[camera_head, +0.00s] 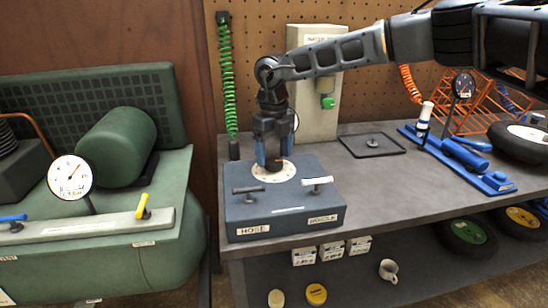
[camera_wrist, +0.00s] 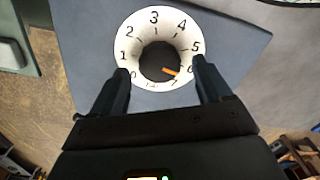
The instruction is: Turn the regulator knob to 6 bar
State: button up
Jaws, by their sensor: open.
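The regulator box (camera_head: 285,215) is a blue-grey block on the bench with a round white dial plate (camera_head: 290,174). My gripper (camera_head: 272,165) points down over the dial. In the wrist view my gripper (camera_wrist: 160,70) is open, with one finger on each side of the knob. The fingers mostly hide the knob in the head view.
A black-handled lever (camera_head: 248,189) and a white-handled lever (camera_head: 317,182) stand on the box beside the dial. A round gauge (camera_head: 70,177) is on the green compressor at left. A blue tool rack (camera_head: 460,160) and a black mat (camera_head: 371,145) lie right.

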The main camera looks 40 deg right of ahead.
aim_at(274, 161)
notch_tip(274, 161, up, 6)
jog(key=shift+f, duration=0.1)
dwell(0.6)
